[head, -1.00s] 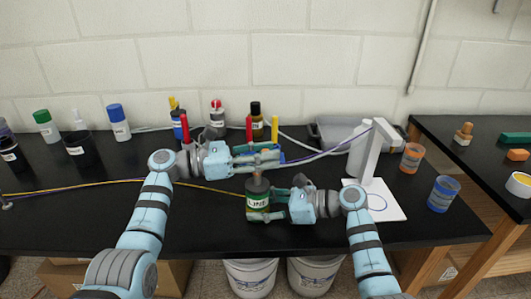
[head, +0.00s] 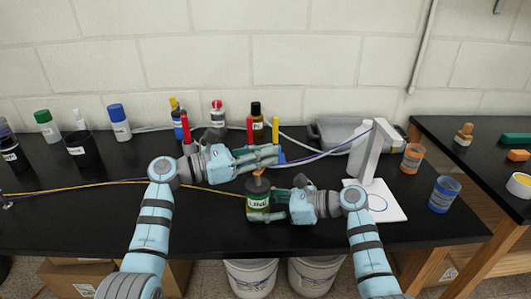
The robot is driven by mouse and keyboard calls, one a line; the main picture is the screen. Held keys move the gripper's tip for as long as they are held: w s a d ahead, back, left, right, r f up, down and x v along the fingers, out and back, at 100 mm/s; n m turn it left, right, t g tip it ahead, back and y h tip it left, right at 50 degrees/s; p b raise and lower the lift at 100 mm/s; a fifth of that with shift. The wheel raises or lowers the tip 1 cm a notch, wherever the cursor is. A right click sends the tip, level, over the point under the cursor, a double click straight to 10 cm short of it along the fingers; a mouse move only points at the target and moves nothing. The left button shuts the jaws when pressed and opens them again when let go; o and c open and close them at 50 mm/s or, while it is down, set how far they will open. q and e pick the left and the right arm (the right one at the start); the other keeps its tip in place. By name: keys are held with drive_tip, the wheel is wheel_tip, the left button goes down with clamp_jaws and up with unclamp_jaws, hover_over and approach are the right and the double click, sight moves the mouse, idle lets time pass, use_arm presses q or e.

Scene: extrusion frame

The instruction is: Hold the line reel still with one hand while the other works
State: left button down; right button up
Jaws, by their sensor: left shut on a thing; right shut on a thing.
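The line reel (head: 258,201) is a dark green cylinder with a white label reading LINE. It stands upright near the middle of the black bench. My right gripper (head: 277,207) is shut on it from the right side. My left gripper (head: 271,156) is just above and behind the reel, its fingers pointing right. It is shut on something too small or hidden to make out. A small orange piece (head: 258,172) shows between the reel's top and the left fingers. I cannot tell which of the two it belongs to.
Red and yellow handles (head: 276,128) stand close behind my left gripper. Bottles (head: 119,124) and a black cup (head: 83,151) are at the left. A white stand (head: 373,160) with a flat base and two jars (head: 443,194) are at the right. The front left bench is mostly clear.

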use_arm(q)
drive_tip(key=c, duration=1.5)
unclamp_jaws()
drive_tip(key=shift+a, duration=0.1)
drive_tip(key=v, duration=1.2)
